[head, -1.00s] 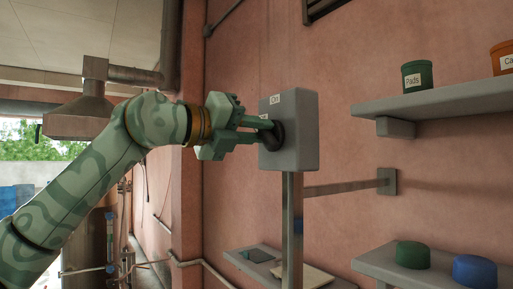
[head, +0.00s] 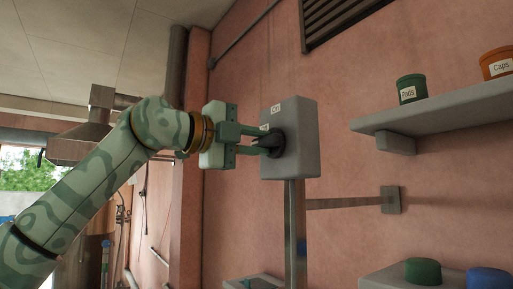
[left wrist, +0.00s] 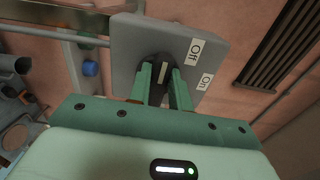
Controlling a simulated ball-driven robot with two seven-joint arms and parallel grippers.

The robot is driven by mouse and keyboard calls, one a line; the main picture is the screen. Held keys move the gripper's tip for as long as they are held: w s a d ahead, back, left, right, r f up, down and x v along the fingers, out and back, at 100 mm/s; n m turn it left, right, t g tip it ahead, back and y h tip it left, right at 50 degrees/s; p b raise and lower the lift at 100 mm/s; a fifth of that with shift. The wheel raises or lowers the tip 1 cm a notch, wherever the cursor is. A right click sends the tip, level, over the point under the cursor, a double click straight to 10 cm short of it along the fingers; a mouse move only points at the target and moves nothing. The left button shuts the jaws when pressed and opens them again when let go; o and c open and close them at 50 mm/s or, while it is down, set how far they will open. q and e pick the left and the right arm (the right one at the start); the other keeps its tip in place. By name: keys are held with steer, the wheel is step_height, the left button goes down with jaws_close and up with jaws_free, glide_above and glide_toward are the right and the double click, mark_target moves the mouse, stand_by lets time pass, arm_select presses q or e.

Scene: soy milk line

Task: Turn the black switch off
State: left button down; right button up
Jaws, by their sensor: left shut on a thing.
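The black switch (head: 275,142) is a round knob on the front of a grey box (head: 299,140), which stands on a metal post. My left gripper (head: 266,142) reaches it from the left and is shut on it, a finger on each side. In the left wrist view, the knob (left wrist: 161,76) sits between the two green fingers and bears a pale line. An "Off" label (left wrist: 195,51) and an "On" label (left wrist: 205,82) are on the box face there. The fingers hide part of the knob. My right gripper is not in view.
To the right, a wall shelf (head: 440,118) holds a green "Pads" tub (head: 411,89) and an orange "Caps" tub (head: 496,64). A brace (head: 345,203) runs from post to wall.

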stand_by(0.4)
arm_select(q)
steer(key=c, duration=1.3)
jaws_free()
steer(key=shift+a, duration=0.1)
steer(key=shift+s+a, duration=0.15)
steer(key=shift+a, duration=0.1)
steer(key=b+v, duration=0.4)
steer(key=v, duration=1.1)
steer(key=shift+s+a, duration=0.2)
steer(key=shift+a, duration=0.1)
